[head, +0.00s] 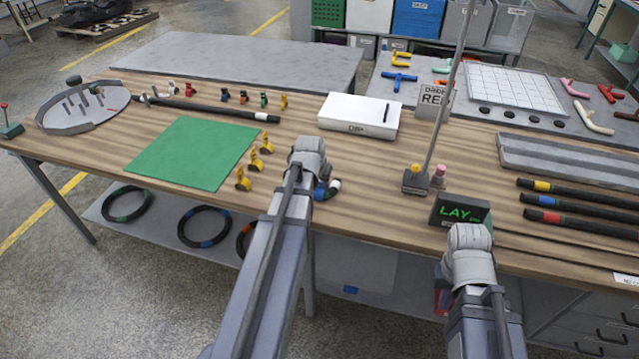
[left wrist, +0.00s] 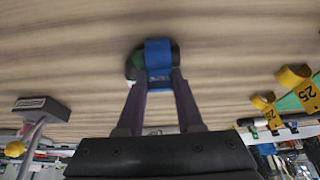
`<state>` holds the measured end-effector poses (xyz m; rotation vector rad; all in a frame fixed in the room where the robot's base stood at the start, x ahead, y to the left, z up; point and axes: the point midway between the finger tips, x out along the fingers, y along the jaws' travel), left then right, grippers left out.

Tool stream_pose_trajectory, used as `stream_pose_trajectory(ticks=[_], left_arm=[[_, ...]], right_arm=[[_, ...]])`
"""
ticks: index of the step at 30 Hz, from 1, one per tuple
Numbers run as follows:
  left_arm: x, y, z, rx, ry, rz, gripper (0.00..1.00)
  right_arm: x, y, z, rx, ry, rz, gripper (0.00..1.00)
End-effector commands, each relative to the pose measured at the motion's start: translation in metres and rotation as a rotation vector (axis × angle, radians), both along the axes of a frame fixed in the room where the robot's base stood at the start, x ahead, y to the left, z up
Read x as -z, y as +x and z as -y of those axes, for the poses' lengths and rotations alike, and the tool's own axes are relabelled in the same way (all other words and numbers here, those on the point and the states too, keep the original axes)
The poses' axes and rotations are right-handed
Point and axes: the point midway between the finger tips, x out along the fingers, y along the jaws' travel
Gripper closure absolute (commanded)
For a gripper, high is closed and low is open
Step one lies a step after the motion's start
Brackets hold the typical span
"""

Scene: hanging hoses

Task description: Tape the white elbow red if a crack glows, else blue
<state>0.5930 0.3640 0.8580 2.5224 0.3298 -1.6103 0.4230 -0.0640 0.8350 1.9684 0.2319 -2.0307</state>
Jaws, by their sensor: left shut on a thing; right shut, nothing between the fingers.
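My left gripper (head: 318,182) is low over the wooden table, right of the yellow clips. It is shut on a small dark piece with a blue band and a green patch, which shows between the fingers in the left wrist view (left wrist: 157,55). In the head view a pale end (head: 334,186) shows beside the gripper. A whitish elbow (head: 597,122) lies on the grey side table at the right; I see no glow on it, but it is small here. My right gripper (head: 468,236) is at the table's front edge; its fingers are mostly hidden.
A lit display with green "LAY" text (head: 460,211) stands beyond my right gripper, near a post base (head: 416,182). A green mat (head: 195,152), yellow clips (head: 243,180), a white box (head: 358,117) and banded black hoses (head: 580,205) surround the clear middle.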

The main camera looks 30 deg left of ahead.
Motion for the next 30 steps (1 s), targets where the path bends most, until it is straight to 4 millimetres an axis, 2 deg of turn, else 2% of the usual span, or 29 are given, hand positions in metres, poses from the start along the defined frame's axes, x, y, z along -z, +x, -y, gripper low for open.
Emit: stream_pose_trajectory(ticks=[1, 9, 10, 17, 27, 30], left_arm=[[0.010, -0.007, 0.005, 0.004, -0.015, -0.034, 0.61], [0.008, -0.008, 0.006, 0.005, -0.015, -0.033, 0.31], [0.006, -0.008, 0.006, 0.005, -0.015, -0.033, 0.30], [-0.014, -0.017, 0.008, 0.005, -0.013, -0.027, 0.30], [-0.065, -0.035, 0.012, 0.001, 0.000, 0.000, 0.30], [-0.074, -0.039, 0.013, 0.001, 0.003, 0.005, 0.30]], right_arm=[[0.006, 0.000, 0.000, 0.000, 0.000, 0.000, 1.00], [0.004, 0.000, 0.000, 0.000, 0.000, 0.000, 1.00], [0.003, 0.000, 0.000, 0.000, 0.000, 0.000, 1.00], [-0.016, 0.000, 0.000, 0.000, 0.000, 0.000, 1.00], [-0.065, -0.001, 0.000, 0.000, 0.000, 0.000, 1.00], [-0.074, -0.001, 0.000, 0.000, 0.000, 0.000, 1.00]])
